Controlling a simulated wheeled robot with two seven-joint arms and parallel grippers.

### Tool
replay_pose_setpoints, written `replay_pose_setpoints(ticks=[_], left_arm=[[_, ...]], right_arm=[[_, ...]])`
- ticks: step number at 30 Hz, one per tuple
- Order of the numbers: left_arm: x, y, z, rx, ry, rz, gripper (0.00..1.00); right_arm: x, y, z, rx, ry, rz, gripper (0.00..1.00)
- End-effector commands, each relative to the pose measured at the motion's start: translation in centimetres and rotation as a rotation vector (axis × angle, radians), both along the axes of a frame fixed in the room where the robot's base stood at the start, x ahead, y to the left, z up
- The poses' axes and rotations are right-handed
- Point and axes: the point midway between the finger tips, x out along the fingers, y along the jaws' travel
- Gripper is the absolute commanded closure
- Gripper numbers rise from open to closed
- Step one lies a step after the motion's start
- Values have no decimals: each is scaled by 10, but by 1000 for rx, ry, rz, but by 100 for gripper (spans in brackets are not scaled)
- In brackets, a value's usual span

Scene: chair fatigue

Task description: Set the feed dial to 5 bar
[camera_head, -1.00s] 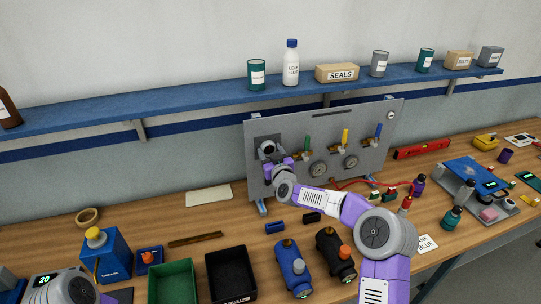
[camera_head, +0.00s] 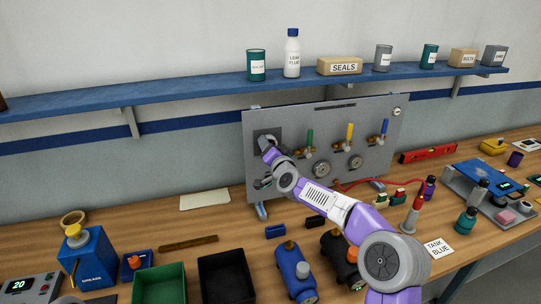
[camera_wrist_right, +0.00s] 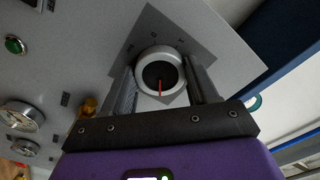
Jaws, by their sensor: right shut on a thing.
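The feed dial (camera_wrist_right: 161,73) is a round silver knob with a dark face and a red pointer line, set on a dark square plate (camera_wrist_right: 184,45) on the grey panel. In the wrist view the pointer points down toward my gripper; its setting cannot be read. My right gripper (camera_wrist_right: 163,84) is shut on the dial, with one finger on each side of it. In the head view the right gripper (camera_head: 266,146) is at the panel's (camera_head: 373,162) upper left and mostly hides the dial. My left gripper is not in view.
Two gauges (camera_head: 321,169) and valves with green, yellow and blue (camera_head: 385,127) handles are on the panel, right of my gripper. A blue shelf (camera_head: 200,93) runs above. Black (camera_head: 205,262) and green bins and dark tools stand on the bench below my arm.

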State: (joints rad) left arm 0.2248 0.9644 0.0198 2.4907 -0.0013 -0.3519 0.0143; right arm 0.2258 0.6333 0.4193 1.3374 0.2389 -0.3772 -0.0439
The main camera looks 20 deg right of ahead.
Motion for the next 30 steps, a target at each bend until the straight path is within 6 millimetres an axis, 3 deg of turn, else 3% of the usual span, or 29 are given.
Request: replay_pose_setpoints(ticks=[3, 15, 30], left_arm=[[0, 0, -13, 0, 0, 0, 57], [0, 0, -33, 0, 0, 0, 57], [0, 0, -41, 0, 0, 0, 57]], right_arm=[[0, 0, -3, 111, 3, 1, 72], [0, 1, -1, 436, 16, 1, 72], [0, 1, 0, 599, 21, 1, 72]])
